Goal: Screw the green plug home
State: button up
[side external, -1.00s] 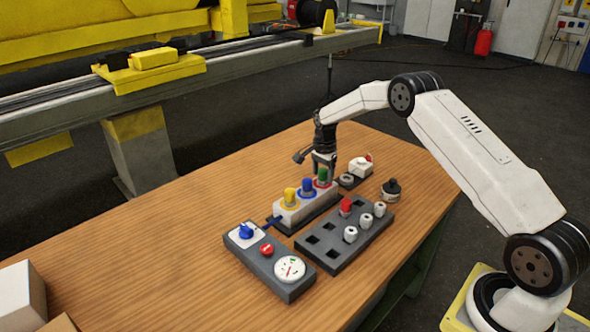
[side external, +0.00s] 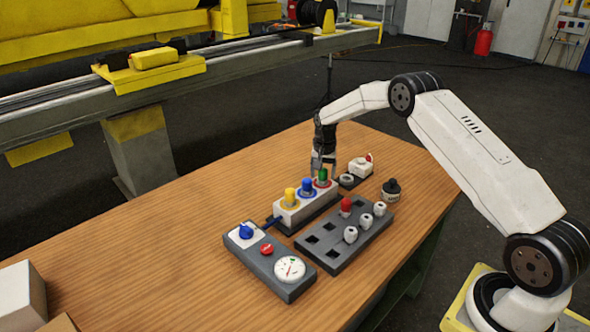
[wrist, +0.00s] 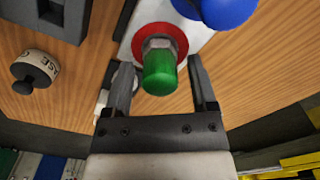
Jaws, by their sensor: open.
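The green plug (side external: 323,174) stands upright in the right end of the white block (side external: 290,214). In the wrist view the green plug (wrist: 159,74) has a metal hex collar (wrist: 157,46) at its base, inside a red ring (wrist: 171,32). My gripper (side external: 323,162) points down over the plug. In the wrist view my gripper (wrist: 162,68) is open, with one finger on each side of the plug and a visible gap at both. The threads are hidden, so I cannot tell how deep it sits.
A blue plug (side external: 307,186) and a yellow plug (side external: 290,196) stand beside it on the block. A grey tray (side external: 318,256) holds a red piece and several white ones. A gauge box (side external: 262,272) is at the front; a black-knobbed piece (side external: 391,188) stands right.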

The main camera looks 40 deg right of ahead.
jog(key=shift+n, duration=2.3)
grip_shut()
jog(key=m, duration=0.9)
jog(key=shift+f+m, duration=0.1)
jog(key=shift+m, duration=1.4)
